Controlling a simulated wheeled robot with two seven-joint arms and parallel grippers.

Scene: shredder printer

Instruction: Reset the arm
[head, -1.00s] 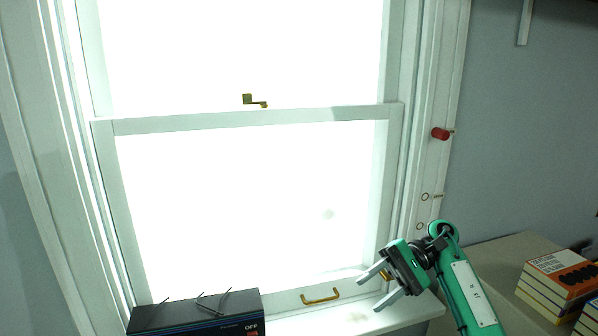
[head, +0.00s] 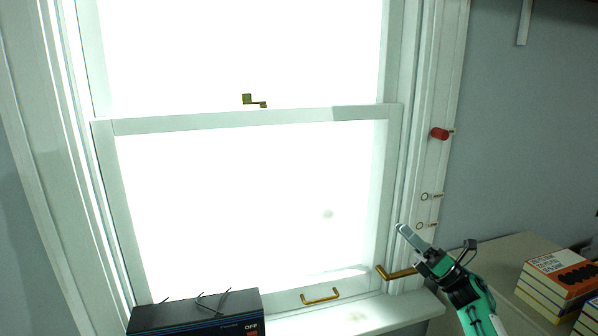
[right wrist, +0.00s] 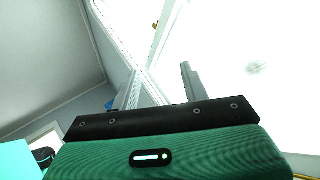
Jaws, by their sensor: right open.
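My right gripper (head: 402,230) is raised in front of the window's right frame in the head view. Its grey fingers point up and to the left, and it holds nothing. In the right wrist view its two fingers (right wrist: 158,88) stand apart with empty space between them. The green arm behind it comes up from the lower right. My left gripper is in neither view.
A bright sash window (head: 250,115) fills the middle, with a brass handle (head: 320,296) on its lower rail. A brass lever (head: 397,273) sits beside my right gripper. A black shredder (head: 195,312) stands below. Books (head: 556,278) lie at right.

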